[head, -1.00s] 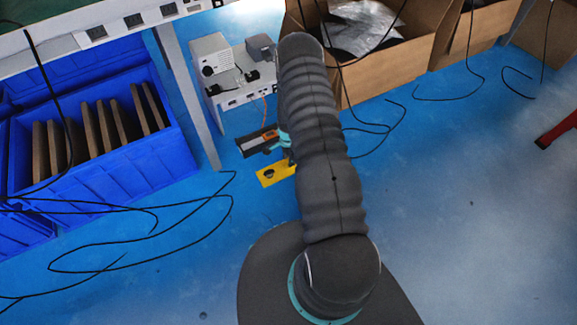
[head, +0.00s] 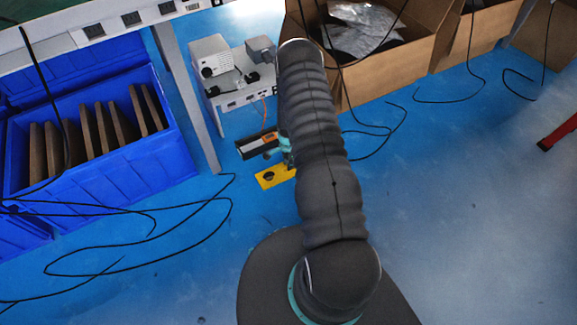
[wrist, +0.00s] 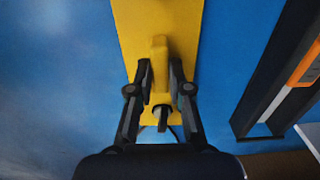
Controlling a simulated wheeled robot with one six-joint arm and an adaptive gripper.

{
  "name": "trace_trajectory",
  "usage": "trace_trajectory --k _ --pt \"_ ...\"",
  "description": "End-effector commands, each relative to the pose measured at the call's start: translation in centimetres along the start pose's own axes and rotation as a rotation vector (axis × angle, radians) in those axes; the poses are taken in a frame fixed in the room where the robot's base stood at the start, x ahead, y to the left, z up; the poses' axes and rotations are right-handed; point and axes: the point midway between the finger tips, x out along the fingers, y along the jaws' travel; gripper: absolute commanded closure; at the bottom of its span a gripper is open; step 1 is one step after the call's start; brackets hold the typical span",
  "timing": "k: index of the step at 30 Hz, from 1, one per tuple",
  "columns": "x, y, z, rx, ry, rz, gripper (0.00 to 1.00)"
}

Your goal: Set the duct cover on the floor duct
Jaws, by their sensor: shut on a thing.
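The duct cover is a flat yellow plate (head: 268,180) with a dark round spot, partly hidden by my arm in the head view. In the wrist view the yellow plate (wrist: 135,28) lies below my gripper (wrist: 161,70). Its raised yellow handle (wrist: 159,50) stands between my two dark fingers, which are shut on it. I cannot tell whether the plate touches the floor. The floor duct looks to be the long dark channel (head: 250,148) just behind the cover. It also shows at the right of the wrist view (wrist: 272,75), apart from the plate, with an orange item inside.
A blue crate (head: 120,165) with several brown boards stands left, near a grey table leg (head: 190,105). A white machine (head: 240,97) stands behind the duct. Cardboard boxes (head: 385,70) are at the back right.

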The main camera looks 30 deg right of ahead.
Motion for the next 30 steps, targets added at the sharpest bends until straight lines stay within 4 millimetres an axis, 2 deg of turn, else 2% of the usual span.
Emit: trace_trajectory --k 5,15,30 --pt "-1.5 -0.1 0.0 0.0 0.001 -0.002 1.0" --pt "-6.9 -0.1 0.0 0.0 0.001 -0.002 1.0" --pt "-7.2 -0.1 0.1 -0.008 0.0 -0.001 1.0"
